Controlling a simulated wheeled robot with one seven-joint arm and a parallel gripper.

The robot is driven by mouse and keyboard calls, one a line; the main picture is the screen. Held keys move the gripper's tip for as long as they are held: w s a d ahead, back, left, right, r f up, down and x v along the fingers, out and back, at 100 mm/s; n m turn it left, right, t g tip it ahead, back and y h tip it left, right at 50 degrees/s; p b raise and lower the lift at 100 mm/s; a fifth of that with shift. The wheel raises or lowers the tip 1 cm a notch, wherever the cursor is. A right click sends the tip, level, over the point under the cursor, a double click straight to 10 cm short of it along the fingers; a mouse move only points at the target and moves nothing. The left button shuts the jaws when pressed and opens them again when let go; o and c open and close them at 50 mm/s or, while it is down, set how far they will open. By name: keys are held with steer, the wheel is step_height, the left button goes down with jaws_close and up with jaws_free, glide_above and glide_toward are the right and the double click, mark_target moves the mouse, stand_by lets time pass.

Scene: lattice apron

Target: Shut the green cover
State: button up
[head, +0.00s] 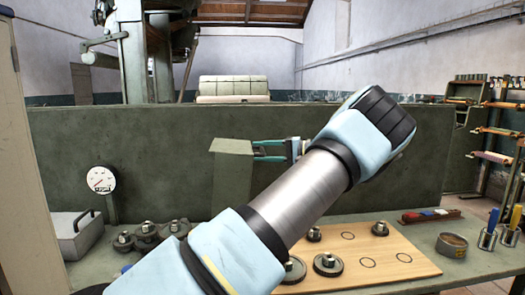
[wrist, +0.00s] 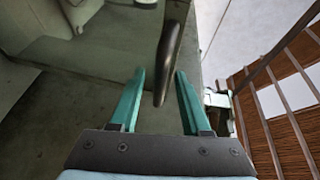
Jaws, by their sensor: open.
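The green cover (head: 231,184) is a flat grey-green panel standing up behind the workbench, with a slanted top face. In the wrist view the greenish panel (wrist: 105,58) fills the upper left, and a dark bar-like handle (wrist: 169,50) stands near its right edge. My gripper (head: 256,150) is at the right side of the cover's upper part, its teal fingers pointing left. In the wrist view my gripper (wrist: 160,75) is open, with the lower end of the handle between the fingers. I cannot tell whether either finger touches it. The cover's hinge is not visible.
A long grey-green wall (head: 400,150) runs behind the bench. On the bench are a gauge (head: 101,180), a grey box (head: 77,236), several dark knobbed weights (head: 147,232), a wooden board (head: 395,262) and a round tin (head: 452,244). A slatted brown rack (wrist: 282,110) is at the right in the wrist view.

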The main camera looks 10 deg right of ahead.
jaws_close()
stand_by(0.3)
stand_by(1.1)
